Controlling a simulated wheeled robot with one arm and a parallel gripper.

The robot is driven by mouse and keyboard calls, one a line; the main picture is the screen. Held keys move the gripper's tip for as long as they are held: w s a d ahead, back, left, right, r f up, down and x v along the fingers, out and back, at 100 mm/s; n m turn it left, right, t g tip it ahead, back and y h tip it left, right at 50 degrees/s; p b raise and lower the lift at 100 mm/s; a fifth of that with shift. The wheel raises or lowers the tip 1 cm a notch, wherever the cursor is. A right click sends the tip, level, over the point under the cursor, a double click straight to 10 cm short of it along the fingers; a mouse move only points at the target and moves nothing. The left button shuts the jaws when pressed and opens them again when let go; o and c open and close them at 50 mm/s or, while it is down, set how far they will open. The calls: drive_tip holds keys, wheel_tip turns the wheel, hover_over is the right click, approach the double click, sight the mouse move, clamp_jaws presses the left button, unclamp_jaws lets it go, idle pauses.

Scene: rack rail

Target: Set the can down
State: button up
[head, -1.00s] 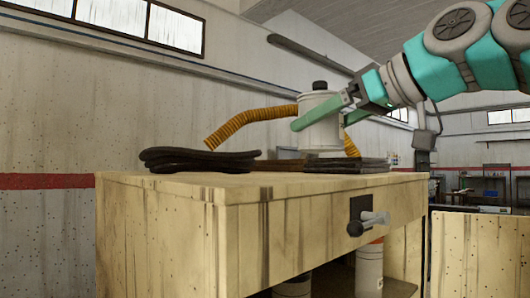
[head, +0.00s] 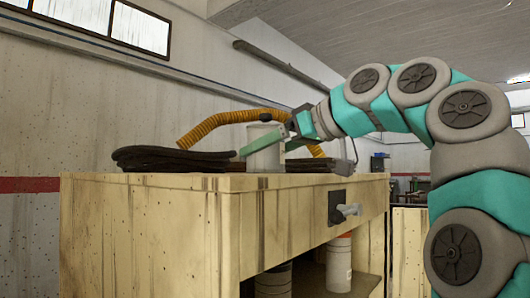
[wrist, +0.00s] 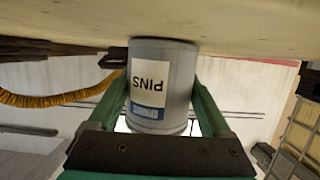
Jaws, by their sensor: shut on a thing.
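The grey can (head: 265,158) has a white label reading PINS, which shows upside down in the wrist view (wrist: 150,80). My gripper (head: 268,140) is shut on the can's sides, with one green finger on each side in the wrist view (wrist: 155,100). The can looks upright. Its base is at the level of the wooden bench top (head: 150,180), touching it or very close to it; I cannot tell which. The far finger is mostly hidden in the head view.
A black coiled bundle (head: 170,160) lies left of the can, and dark flat items (head: 312,166) lie right of it. A yellow corrugated hose (head: 215,122) arches behind. A handle (head: 345,210) sticks out of the bench front. Containers (head: 339,265) stand on the shelf below.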

drive_tip(key=shift+f, duration=0.2)
drive_tip(key=o, duration=1.4)
drive_tip(key=shift+r, duration=0.1)
drive_tip(key=shift+r, duration=0.15)
drive_tip(key=p+v, duration=0.2)
drive_tip(key=v, duration=0.9)
drive_tip(key=shift+a+r, duration=0.1)
drive_tip(key=shift+s+d, duration=0.3)
drive_tip(key=shift+d, duration=0.2)
